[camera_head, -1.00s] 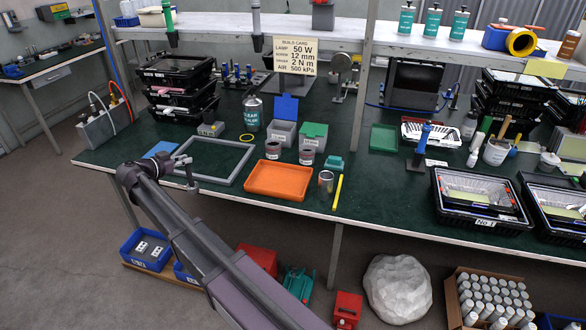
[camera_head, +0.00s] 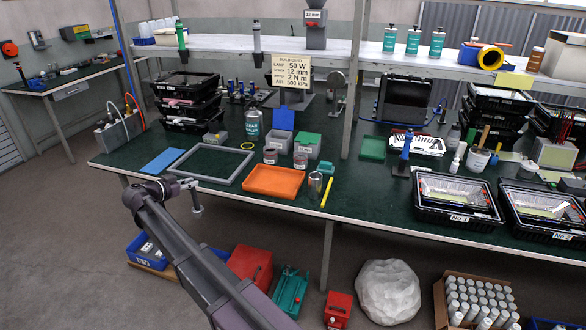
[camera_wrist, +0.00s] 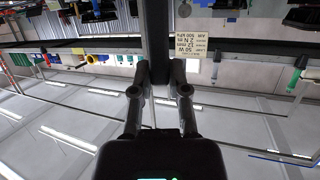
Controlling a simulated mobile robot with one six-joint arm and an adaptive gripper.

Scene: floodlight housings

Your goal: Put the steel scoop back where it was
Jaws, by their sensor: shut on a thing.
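My gripper (camera_head: 188,184) is at the left part of the bench's front edge in the head view. It is shut on a slim grey thing, which I take for the steel scoop (camera_head: 196,201), hanging down with a wider lower end. In the wrist view my gripper (camera_wrist: 159,92) shows its two fingers on either side of a dark straight bar (camera_wrist: 158,40), seemingly the scoop's handle. The scoop's bowl is too small to make out clearly. No marked empty spot for it can be told in these views.
The green bench (camera_head: 345,214) carries a grey frame (camera_head: 200,182), a blue mat (camera_head: 162,161), an orange tray (camera_head: 273,193), a steel cylinder (camera_head: 315,186) and a yellow stick (camera_head: 327,191). Black crates (camera_head: 460,227) stand at right. A shelf post (camera_head: 353,100) rises behind.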

